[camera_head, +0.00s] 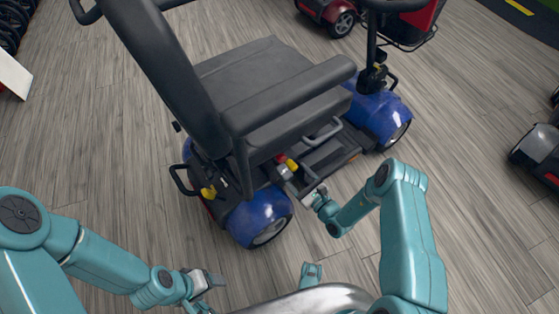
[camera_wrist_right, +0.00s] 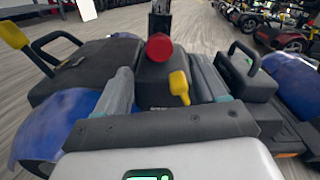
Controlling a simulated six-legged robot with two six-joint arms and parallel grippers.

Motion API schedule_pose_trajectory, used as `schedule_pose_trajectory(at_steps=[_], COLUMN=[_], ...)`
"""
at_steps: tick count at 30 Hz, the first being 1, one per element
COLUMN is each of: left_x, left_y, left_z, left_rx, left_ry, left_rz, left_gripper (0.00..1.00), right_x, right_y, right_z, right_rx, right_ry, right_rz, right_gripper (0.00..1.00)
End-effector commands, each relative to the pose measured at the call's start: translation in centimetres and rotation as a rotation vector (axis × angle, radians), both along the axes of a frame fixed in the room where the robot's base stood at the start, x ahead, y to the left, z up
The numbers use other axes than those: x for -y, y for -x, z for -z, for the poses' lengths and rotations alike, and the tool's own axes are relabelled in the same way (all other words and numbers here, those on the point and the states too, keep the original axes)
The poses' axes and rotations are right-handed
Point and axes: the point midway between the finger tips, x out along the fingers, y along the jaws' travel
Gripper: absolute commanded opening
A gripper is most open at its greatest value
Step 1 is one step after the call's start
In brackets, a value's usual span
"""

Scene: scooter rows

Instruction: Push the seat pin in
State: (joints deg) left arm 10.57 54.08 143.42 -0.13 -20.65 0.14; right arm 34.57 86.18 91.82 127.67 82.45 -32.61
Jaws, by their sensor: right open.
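A red round knob (camera_wrist_right: 159,47), which looks like the seat pin, sticks out from the dark post under the seat of the blue scooter. In the head view it is a small red spot (camera_head: 281,158) below the seat's near side. A yellow lever (camera_wrist_right: 179,87) hangs just right of it and below. My right gripper (camera_head: 301,182) is open and empty at the scooter's near side. In the right wrist view its fingers (camera_wrist_right: 163,75) stand left and right of the knob, which is ahead of them; I cannot tell the gap. My left gripper (camera_head: 210,280) hangs over the floor, away from the scooter.
The black seat (camera_head: 270,85) and its armrest (camera_head: 290,95) overhang the knob area. A blue rear wheel cover (camera_head: 258,212) is close to my right gripper. Other scooters stand at the right (camera_head: 540,150) and back. The wooden floor is otherwise clear nearby.

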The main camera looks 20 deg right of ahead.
Motion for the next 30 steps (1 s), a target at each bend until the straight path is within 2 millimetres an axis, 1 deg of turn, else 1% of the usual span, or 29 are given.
schedule_pose_trajectory(at_steps=[1,6,9,12,18,24,25,26,27,29,30], left_x=[-0.1,-0.4,-0.5,-0.6,-0.7,-0.6,-0.6,-0.6,-0.6,-0.6,-0.6], left_y=[-0.1,-0.4,-0.5,-0.6,-0.7,-0.7,-0.7,-0.7,-0.7,-0.7,-0.7], left_z=[0.8,2.0,2.5,2.9,3.0,3.0,3.0,3.0,3.0,3.0,3.0], left_rx=[0.002,0.007,0.009,0.011,0.012,0.012,0.012,0.012,0.012,0.012,0.012], left_ry=[0.000,-0.003,-0.004,-0.004,-0.005,-0.005,-0.005,-0.005,-0.005,-0.005,-0.005], left_rz=[-0.004,-0.015,-0.020,-0.024,-0.027,-0.027,-0.027,-0.027,-0.026,-0.026,-0.026], left_gripper=[0.71,0.71,0.71,0.71,0.71,0.71,0.71,0.71,0.71,0.71,0.71], right_x=[-0.6,-1.9,-2.5,-2.9,-3.3,-3.3,-3.3,-3.3,-3.3,-3.2,-3.3], right_y=[-1.3,-5.0,-6.7,-8.0,-9.0,-9.0,-9.0,-9.0,-9.0,-9.0,-9.0], right_z=[0.3,0.3,0.2,0.1,0.0,-0.1,-0.1,-0.1,-0.1,-0.1,-0.1], right_rx=[0.005,0.005,0.004,0.002,0.001,0.000,0.000,0.000,0.000,0.000,0.000], right_ry=[0.000,0.000,-0.001,-0.001,-0.002,-0.002,-0.002,-0.002,-0.002,-0.002,-0.002], right_rz=[-0.004,-0.006,-0.006,-0.006,-0.006,-0.005,-0.005,-0.005,-0.005,-0.005,-0.005], right_gripper=[0.71,0.71,0.71,0.71,0.71,0.71,0.64,0.54,0.41,0.22,0.09])
